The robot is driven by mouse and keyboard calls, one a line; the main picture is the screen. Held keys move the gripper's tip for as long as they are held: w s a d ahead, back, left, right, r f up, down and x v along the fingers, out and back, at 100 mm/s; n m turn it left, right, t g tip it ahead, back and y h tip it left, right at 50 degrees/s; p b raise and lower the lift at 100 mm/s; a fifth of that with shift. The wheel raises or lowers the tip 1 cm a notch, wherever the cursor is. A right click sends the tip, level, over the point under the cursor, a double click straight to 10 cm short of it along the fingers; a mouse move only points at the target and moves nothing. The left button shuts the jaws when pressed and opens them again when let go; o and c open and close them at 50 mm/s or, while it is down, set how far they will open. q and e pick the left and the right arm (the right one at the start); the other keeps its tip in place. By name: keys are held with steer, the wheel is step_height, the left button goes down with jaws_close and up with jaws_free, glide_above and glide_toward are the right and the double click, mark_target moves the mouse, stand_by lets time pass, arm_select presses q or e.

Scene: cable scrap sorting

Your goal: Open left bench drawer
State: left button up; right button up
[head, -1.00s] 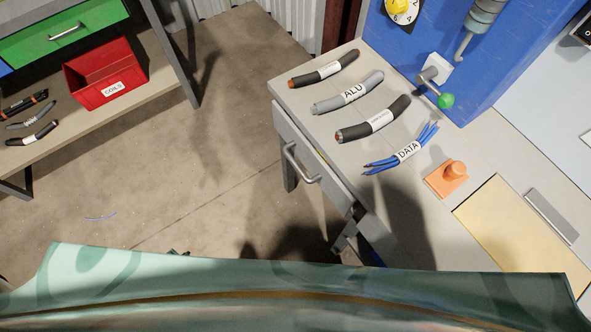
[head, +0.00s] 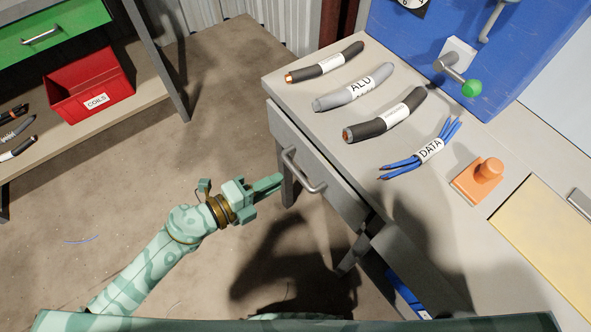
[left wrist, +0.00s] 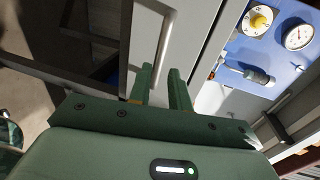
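The left bench drawer (head: 335,187) has a grey front beneath the bench top, and it looks shut. Its handle (head: 303,172) is a curved metal bar. The handle also shows at the top of the left wrist view (left wrist: 168,35). My left gripper (head: 277,185) is just left of the handle in the head view, fingers pointing at it. In the left wrist view its two fingers (left wrist: 165,75) stand apart with a narrow gap, close to the handle. Nothing is visibly held; I cannot tell whether the tips touch the bar. My right gripper is not in view.
Cable pieces, including ALU (head: 355,88) and DATA (head: 420,155), lie on the bench top (head: 425,208). An orange knobbed block (head: 478,178) and a blue cabinet (head: 440,45) stand there too. A red COILS bin (head: 90,88) sits on the left shelf. The floor between is mostly clear.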

mark_target(296, 170)
arm_select(q)
steer(key=b+x, duration=0.1)
steer(key=x, duration=0.6)
steer(key=shift+w, duration=0.1)
jaws_close()
steer(key=f+v, duration=0.2)
steer(key=v, duration=0.8)
steer(key=f+v, duration=0.2)
steer(key=v, duration=0.9)
steer(key=shift+s+a, duration=0.25)
steer(key=shift+s, duration=0.05)
steer(key=shift+f, duration=0.1)
jaws_free()
steer(key=p+v, duration=0.3)
steer(key=v, duration=1.3)
steer(key=shift+a, duration=0.15)
steer(key=shift+s, duration=0.1)
